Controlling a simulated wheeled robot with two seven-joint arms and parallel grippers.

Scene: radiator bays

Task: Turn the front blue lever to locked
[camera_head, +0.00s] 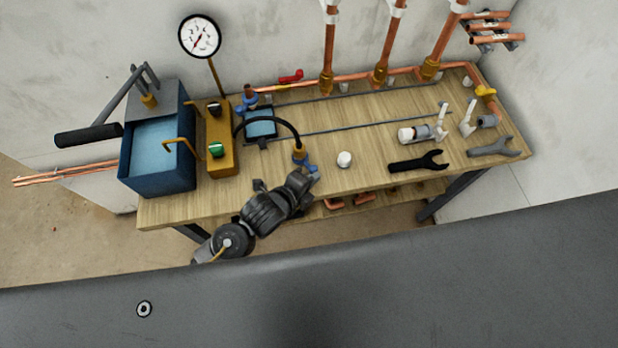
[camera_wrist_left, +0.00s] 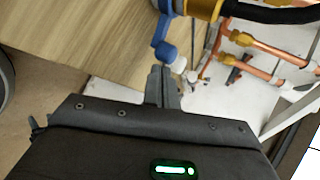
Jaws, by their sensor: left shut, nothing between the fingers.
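The front blue lever (camera_head: 312,168) sits below a brass valve (camera_head: 299,152) at the end of a black hose, near the front edge of the bench. In the left wrist view, the blue lever (camera_wrist_left: 164,50) hangs from a blue and brass fitting (camera_wrist_left: 200,8). My left gripper (camera_head: 304,178) reaches in from the front edge, right beside the lever. Its fingers (camera_wrist_left: 161,72) are shut with nothing between them, tips close to the lever's end; I cannot tell whether they touch. My right gripper is not in view.
A second blue lever (camera_head: 246,104) sits farther back, near a red lever (camera_head: 291,76). A blue tank (camera_head: 157,190) and a yellow box (camera_head: 222,163) stand left. A white knob (camera_head: 344,159) and a black wrench (camera_head: 417,163) lie right, with bare wood between.

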